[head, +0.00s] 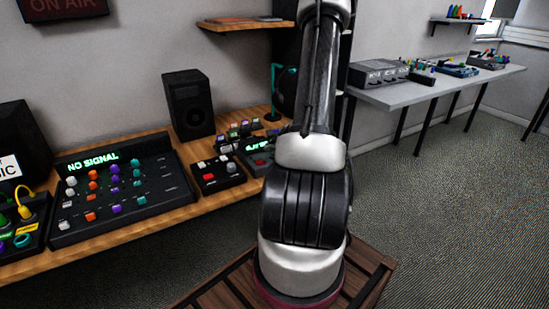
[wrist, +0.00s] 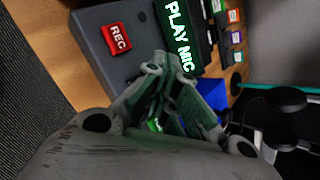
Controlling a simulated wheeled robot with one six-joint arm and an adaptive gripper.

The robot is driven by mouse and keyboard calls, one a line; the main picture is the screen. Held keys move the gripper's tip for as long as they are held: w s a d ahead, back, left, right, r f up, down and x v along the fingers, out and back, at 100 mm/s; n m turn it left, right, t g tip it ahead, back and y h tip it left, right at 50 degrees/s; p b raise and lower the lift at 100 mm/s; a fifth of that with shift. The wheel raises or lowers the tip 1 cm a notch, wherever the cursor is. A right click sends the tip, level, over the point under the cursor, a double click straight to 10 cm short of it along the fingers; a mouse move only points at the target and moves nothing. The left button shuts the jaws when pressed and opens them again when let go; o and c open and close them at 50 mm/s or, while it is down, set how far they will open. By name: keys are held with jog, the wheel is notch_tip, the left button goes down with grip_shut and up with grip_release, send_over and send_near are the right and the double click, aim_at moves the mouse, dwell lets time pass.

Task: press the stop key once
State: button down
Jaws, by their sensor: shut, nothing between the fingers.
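A grey device (wrist: 92,28) in the wrist view has a red key marked REC (wrist: 117,39) and a lit green display reading PLAY MIC (wrist: 179,37). My gripper (wrist: 171,77) is shut and empty, with its tips in front of this device's lower part. I cannot tell whether they touch it. A small green patch (wrist: 156,125) shows between the finger links. No key marked stop can be read; part of the device is hidden behind the gripper. In the head view a device with a green display (head: 258,146) is partly covered by my arm, and my gripper is hidden.
A wooden desk (head: 150,222) carries a NO SIGNAL mixer (head: 140,193), a small black key box (head: 219,176) and a speaker (head: 188,104). A blue block (wrist: 209,97) shows beside my gripper. A grey table (head: 430,92) stands at the right; carpet between is clear.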

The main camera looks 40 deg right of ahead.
aim_at(273, 157)
jog(key=shift+f, duration=0.1)
dwell(0.7)
jog(key=shift+f, duration=0.3)
jog(key=shift+f, duration=0.4)
dwell(0.6)
jog(key=shift+r, duration=0.8)
jog(key=shift+r, duration=2.5)
